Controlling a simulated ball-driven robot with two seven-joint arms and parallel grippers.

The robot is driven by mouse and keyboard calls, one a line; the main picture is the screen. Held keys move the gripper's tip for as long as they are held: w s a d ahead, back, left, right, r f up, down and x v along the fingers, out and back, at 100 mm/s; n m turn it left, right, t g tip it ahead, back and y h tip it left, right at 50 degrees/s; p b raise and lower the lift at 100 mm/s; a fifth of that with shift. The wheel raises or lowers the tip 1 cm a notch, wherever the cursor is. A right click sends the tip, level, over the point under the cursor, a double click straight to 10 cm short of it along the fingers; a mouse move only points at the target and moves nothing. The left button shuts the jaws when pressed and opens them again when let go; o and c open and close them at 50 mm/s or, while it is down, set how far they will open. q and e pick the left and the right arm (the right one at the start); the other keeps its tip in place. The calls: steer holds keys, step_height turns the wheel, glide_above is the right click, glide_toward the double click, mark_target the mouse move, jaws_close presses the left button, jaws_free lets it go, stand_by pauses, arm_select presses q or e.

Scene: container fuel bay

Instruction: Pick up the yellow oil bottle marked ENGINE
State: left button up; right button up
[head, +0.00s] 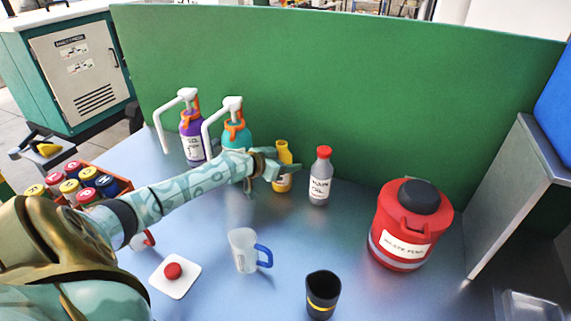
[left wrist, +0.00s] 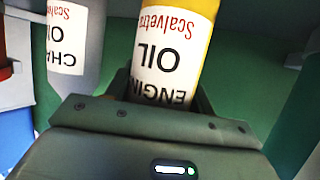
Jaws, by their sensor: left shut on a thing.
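The yellow oil bottle marked ENGINE (head: 282,153) stands upright at the back of the bench, near the green wall. My left gripper (head: 283,172) reaches it from the left and is shut on its body. In the left wrist view, the bottle (left wrist: 192,25) lies between the two fingers of my left gripper (left wrist: 160,95), its white label reading ENGINE OIL upside down. I cannot tell whether its base touches the bench. My right gripper is not in view.
A grey oil bottle with a red cap (head: 320,176) stands just right. Purple (head: 190,135) and teal (head: 237,133) pump bottles stand left, behind my arm. A clear jug (head: 243,251), black cup (head: 322,293) and red fuel can (head: 405,222) stand on the bench (head: 345,235).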

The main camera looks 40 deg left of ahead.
arm_select(q)
steer(key=shift+r, duration=0.7)
steer(key=s+r+p, duration=0.1)
steer(key=r, duration=0.1)
steer(key=s+r+p, duration=0.3)
steer(key=r+p, duration=0.1)
steer(key=r, duration=0.1)
steer(key=shift+s+r, duration=0.1)
steer(key=shift+s, duration=0.2)
steer(key=d+p+v, duration=0.1)
steer(key=p+v, duration=0.4)
steer(key=v, duration=0.5)
steer(key=shift+d, duration=0.3)
steer(key=shift+s, duration=0.15)
